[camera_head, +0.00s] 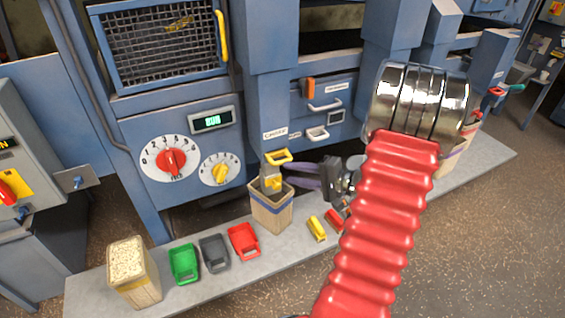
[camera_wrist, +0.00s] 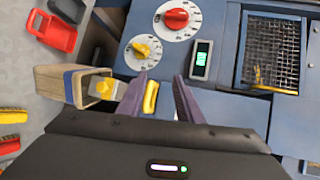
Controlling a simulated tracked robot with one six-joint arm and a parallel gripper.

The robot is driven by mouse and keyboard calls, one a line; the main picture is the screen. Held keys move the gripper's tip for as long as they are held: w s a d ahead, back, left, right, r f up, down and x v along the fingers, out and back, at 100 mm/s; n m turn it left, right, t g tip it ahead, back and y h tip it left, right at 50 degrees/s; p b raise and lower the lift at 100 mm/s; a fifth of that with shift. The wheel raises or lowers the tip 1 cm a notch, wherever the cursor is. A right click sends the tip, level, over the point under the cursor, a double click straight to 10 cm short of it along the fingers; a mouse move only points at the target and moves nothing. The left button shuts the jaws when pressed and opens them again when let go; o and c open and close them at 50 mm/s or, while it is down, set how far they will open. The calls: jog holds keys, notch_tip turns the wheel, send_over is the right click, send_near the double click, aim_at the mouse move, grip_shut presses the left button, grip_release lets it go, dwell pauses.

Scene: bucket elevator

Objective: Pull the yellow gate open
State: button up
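The yellow gate (camera_head: 278,157) is a small yellow handle at the chute mouth on the blue machine. In the wrist view the yellow gate (camera_wrist: 150,98) shows between my two purple fingers, nearer the left one. My gripper (camera_head: 290,174) reaches in from the right, with its fingers beside the chute. In the wrist view my gripper (camera_wrist: 158,80) is open, with a gap between the fingers. I cannot tell whether either finger touches the gate. A metal spout with a yellow part (camera_head: 270,183) stands below the gate, over an open bag (camera_head: 270,213).
A full bag (camera_head: 133,272) and green (camera_head: 184,264), grey (camera_head: 214,253) and red (camera_head: 243,241) scoops rest on the grey ledge. Small yellow (camera_head: 317,229) and red (camera_head: 335,218) items lie near my arm. Dials (camera_head: 169,163) and a mesh window (camera_head: 160,45) are on the machine.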

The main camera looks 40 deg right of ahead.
aim_at(283, 162)
jog(key=s+d+f+m+t+h, duration=0.1)
jog(key=s+d+f+m+h, duration=0.1)
jog(key=d, duration=0.4)
jog(key=shift+s+d+f, duration=0.25)
jog(key=x, duration=1.4)
jog(key=shift+d+r, duration=0.2)
jog(key=shift+d, duration=0.05)
jog(key=shift+c, duration=0.4)
jog(key=c, duration=0.7)
jog(key=shift+s+f, duration=0.1)
grip_shut()
